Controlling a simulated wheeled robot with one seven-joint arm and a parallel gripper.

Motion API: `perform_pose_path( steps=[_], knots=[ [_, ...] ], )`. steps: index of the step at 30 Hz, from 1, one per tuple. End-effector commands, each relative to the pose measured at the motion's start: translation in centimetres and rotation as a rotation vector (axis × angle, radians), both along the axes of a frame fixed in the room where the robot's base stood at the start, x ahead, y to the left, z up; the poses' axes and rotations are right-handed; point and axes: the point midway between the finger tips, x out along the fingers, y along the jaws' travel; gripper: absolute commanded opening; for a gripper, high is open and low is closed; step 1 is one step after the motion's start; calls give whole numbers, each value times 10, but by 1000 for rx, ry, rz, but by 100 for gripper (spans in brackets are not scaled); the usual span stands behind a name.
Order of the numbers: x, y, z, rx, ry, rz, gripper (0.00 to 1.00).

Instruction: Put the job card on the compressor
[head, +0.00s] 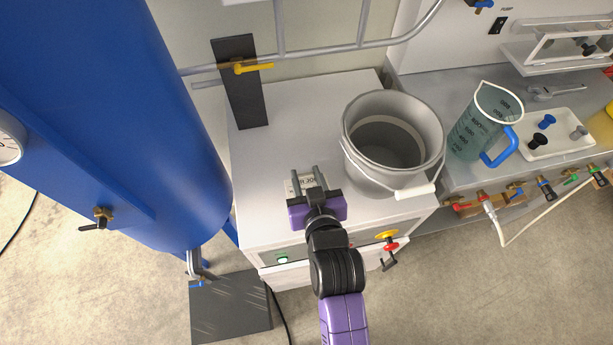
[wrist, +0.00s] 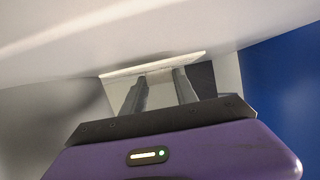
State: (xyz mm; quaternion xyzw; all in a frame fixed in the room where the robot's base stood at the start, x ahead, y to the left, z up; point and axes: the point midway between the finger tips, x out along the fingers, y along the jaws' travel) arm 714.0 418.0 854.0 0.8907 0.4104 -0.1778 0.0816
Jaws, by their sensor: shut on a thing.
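The job card (head: 297,185) is a small white card with dark lettering, partly hidden by my gripper in the head view. My gripper (head: 306,178) is shut on it, over the front part of the pale cabinet top. I take this pale cabinet (head: 285,150), with a green-lit button on its front, to be the compressor. In the wrist view the card (wrist: 150,66) shows as a thin white sheet at the tips of my two fingers (wrist: 160,80). I cannot tell whether the card touches the top.
A grey bucket (head: 360,170) stands on the right of the cabinet top. A dark upright plate (head: 240,95) with a yellow-handled valve is at the back left. A blue tank (head: 150,130) stands close on the left. The middle-left of the top is clear.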

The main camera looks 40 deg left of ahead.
Motion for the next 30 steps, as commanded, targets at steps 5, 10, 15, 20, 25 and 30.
perform_pose_path(
  steps=[5,10,15,20,25,30],
  knots=[
    [0,0,-6,0,-1,0,0],
    [0,0,-6,0,-1,0,0],
    [0,0,-9,0,-1,0,43],
    [0,0,-8,0,-1,0,57],
    [0,0,-8,0,-1,0,57],
    [-2,-2,-4,1,-2,0,57]
  ],
)
